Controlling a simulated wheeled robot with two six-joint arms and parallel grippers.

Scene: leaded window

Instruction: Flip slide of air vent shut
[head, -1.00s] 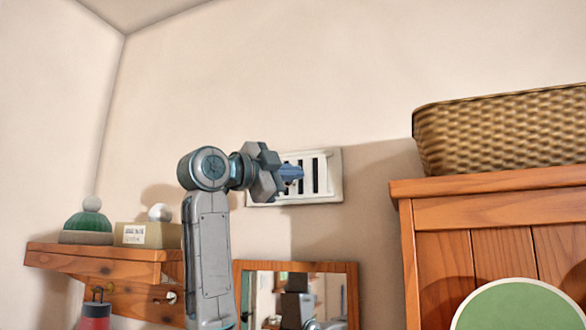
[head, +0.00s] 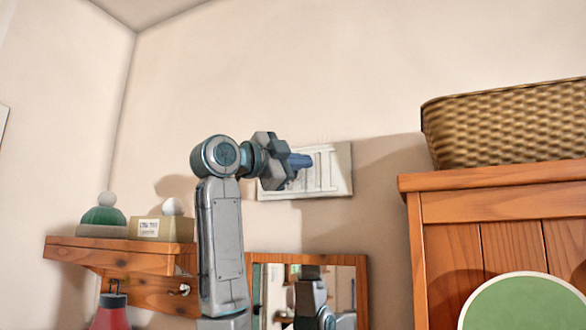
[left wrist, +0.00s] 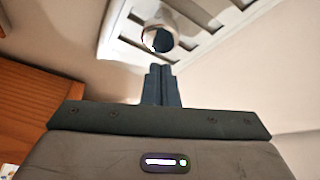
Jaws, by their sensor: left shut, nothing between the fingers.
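The air vent (head: 343,170) is a white plate on the wall with upright slots. In the head view its slots now look pale, with white behind them instead of dark gaps. Part of it is hidden behind my left gripper (head: 303,161). That gripper is shut and empty, with its blue fingers in front of the vent. In the left wrist view the vent (left wrist: 207,45) fills the top, and a round pale knob (left wrist: 163,22) sticks out from it, just beyond the shut fingertips (left wrist: 160,70). I cannot tell whether they touch it. My right gripper is not in view.
A wooden cabinet (head: 505,205) with a wicker basket (head: 510,125) on top stands at the right. A wooden shelf (head: 110,254) with a green knitted hat (head: 103,216) and a small box (head: 160,228) is at the left. A framed mirror (head: 362,290) hangs below the vent.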

